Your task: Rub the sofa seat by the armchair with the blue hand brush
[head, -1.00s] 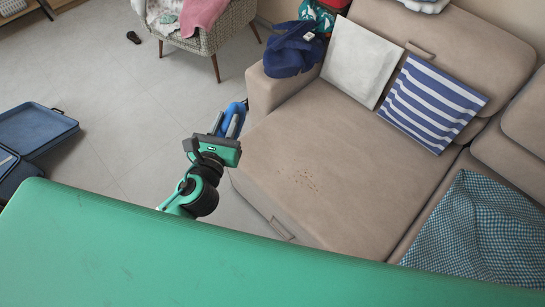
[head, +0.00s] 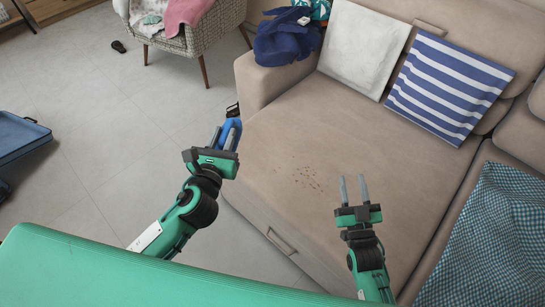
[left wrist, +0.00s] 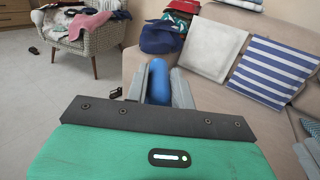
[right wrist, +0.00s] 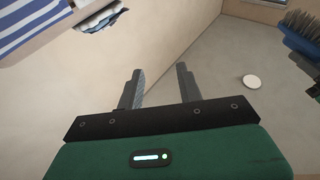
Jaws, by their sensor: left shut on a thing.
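The sofa seat by the armchair (head: 275,150) is beige and has a patch of brown crumbs (head: 307,178) on it. My left gripper (head: 227,135) is shut on the blue hand brush (head: 232,132), just off the seat's left edge. The brush also shows between the fingers in the left wrist view (left wrist: 159,80); its bristles are hidden there. In the right wrist view dark bristles (right wrist: 300,18) show at the upper right. My right gripper (head: 353,190) is open and empty, above the seat to the right of the crumbs.
The wicker armchair (head: 205,35) stands at the back left. A white cushion (head: 365,45), a striped cushion (head: 448,85) and a blue bag or cloth (head: 285,40) lie at the sofa's back and armrest. A checked blanket (head: 490,235) covers the right seat. An open suitcase (head: 18,138) lies on the floor.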

